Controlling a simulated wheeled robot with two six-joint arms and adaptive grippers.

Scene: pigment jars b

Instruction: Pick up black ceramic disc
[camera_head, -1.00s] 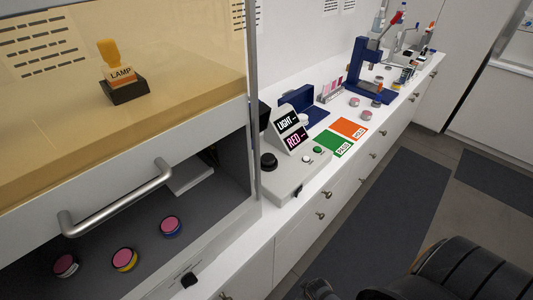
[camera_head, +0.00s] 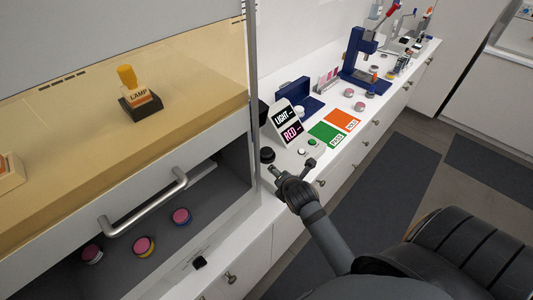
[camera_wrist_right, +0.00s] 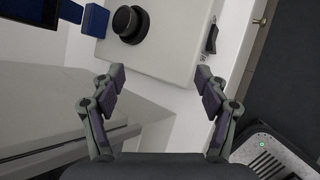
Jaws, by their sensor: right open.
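A black round disc-like piece (camera_head: 267,155) sits on the grey control box in the head view. It also shows near the top of the right wrist view (camera_wrist_right: 130,22), with a raised round top. I cannot tell whether it is a loose ceramic disc or a knob of the box. My right gripper (camera_head: 291,166) is over the near end of the box, to the right of the black piece. In the right wrist view its fingers (camera_wrist_right: 160,77) are spread, with nothing between them. The black piece is beyond the fingertips, a little left of centre. My left gripper is not in view.
The cabinet (camera_head: 110,170) with a metal handle (camera_head: 150,200) stands left, with several pink-topped jars inside. A LIGHT/RED sign (camera_head: 288,125) stands behind the box. Green (camera_head: 324,134) and orange (camera_head: 343,120) mats lie beyond. A blue press (camera_head: 357,60) stands farther back.

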